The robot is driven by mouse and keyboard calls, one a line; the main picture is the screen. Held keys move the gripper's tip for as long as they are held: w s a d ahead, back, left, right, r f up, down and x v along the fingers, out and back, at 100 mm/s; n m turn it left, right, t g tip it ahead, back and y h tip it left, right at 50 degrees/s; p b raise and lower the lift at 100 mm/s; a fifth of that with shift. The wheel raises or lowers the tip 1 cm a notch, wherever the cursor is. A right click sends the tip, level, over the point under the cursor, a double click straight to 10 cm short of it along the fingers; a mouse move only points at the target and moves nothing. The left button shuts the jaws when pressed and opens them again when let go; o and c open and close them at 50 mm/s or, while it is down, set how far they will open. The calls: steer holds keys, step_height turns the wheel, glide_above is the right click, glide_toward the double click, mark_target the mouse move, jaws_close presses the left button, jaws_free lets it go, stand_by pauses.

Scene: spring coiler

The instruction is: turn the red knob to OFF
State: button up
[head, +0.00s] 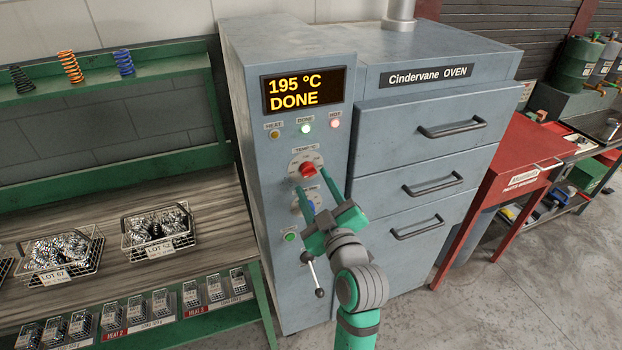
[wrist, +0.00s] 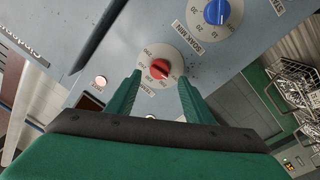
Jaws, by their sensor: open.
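The red knob (head: 307,170) sits on a pale round dial under the TEMP °C label on the oven's control panel. In the wrist view the red knob (wrist: 159,69) shows ahead, between the lines of my two fingers. Its dial carries numbers and what looks like OFF; the exact setting is too small to tell. My gripper (head: 315,180) is open and empty, its green fingers pointing at the panel. In the wrist view my gripper (wrist: 160,80) has one finger on each side of the knob's lower part; contact cannot be told.
A blue knob (wrist: 217,12) on the SOAK MIN dial sits beside the red one. The oven display (head: 304,90) reads 195 °C DONE. A lever (head: 317,280) hangs low on the panel. Drawers with handles (head: 452,128) are at right, a bench with wire baskets (head: 158,230) at left.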

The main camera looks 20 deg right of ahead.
steer(key=s, duration=0.7)
steer(key=shift+f, duration=0.2)
